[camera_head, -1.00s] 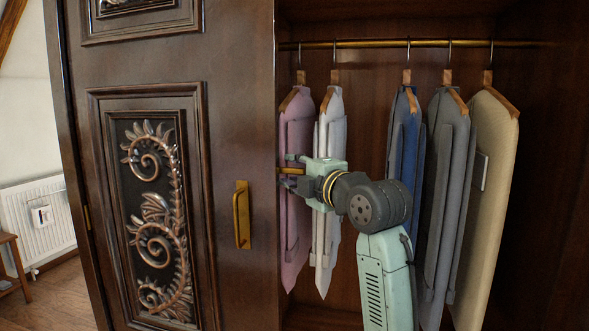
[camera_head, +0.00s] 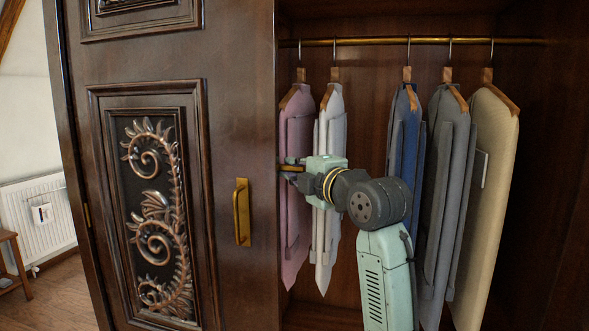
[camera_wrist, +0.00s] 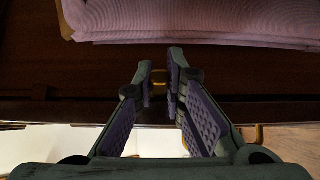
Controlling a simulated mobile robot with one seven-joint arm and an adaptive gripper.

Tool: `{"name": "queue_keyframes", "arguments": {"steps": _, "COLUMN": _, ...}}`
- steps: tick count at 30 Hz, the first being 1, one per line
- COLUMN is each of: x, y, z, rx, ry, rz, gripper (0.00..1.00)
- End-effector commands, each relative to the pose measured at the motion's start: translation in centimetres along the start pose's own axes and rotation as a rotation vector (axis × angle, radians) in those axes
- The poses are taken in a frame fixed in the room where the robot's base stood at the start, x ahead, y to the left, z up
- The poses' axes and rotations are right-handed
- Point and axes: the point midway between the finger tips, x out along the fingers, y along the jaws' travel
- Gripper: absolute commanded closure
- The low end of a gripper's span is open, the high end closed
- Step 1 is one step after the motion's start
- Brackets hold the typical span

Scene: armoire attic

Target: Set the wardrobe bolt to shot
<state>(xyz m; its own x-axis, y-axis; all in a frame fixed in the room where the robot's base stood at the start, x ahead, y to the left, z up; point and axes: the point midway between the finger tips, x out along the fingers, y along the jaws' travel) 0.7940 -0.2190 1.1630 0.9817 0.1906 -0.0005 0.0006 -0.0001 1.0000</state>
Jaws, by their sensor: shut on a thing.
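The wardrobe bolt shows as a small brass piece (camera_wrist: 159,80) between my fingertips in the wrist view. It sits by the dark wooden edge of the left door, and most of it is hidden by the fingers. My gripper (camera_head: 288,168) is at the inner edge of the carved wardrobe door (camera_head: 225,130), higher than the brass handle (camera_head: 242,213) and to its right. In the wrist view my gripper (camera_wrist: 161,72) is shut on the brass piece. I cannot tell how far the bolt is slid.
Hanging garments fill the open right half: a pink one (camera_head: 295,215), a white one (camera_head: 330,240), a blue one (camera_head: 407,140), a grey one (camera_head: 447,190) and a beige one (camera_head: 488,200). They hang from a brass rail (camera_head: 375,42). The pink and white ones are close to my gripper.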

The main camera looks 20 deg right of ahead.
Motion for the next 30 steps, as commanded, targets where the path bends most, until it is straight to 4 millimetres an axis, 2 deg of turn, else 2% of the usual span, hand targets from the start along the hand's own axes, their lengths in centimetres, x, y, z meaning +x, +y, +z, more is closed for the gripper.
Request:
{"name": "queue_keyframes", "arguments": {"steps": 9, "x": 0.0, "y": 0.1, "z": 0.0, "rx": 0.002, "ry": 0.000, "rz": 0.000, "gripper": 1.00}}
{"name": "queue_keyframes", "arguments": {"steps": 11, "x": 0.0, "y": 0.5, "z": 0.0, "rx": 0.001, "ry": 0.000, "rz": 0.000, "gripper": 1.00}}
{"name": "queue_keyframes", "arguments": {"steps": 18, "x": 0.0, "y": 4.1, "z": 0.0, "rx": 0.001, "ry": -0.001, "rz": 0.002, "gripper": 1.00}}
{"name": "queue_keyframes", "arguments": {"steps": 26, "x": -0.1, "y": 4.2, "z": 0.0, "rx": 0.000, "ry": -0.002, "rz": 0.009, "gripper": 1.00}}
{"name": "queue_keyframes", "arguments": {"steps": 27, "x": -0.1, "y": 4.2, "z": 0.0, "rx": 0.000, "ry": -0.002, "rz": 0.009, "gripper": 0.88}}
{"name": "queue_keyframes", "arguments": {"steps": 30, "x": -0.1, "y": 4.2, "z": 0.0, "rx": 0.000, "ry": -0.002, "rz": 0.009, "gripper": 0.81}}
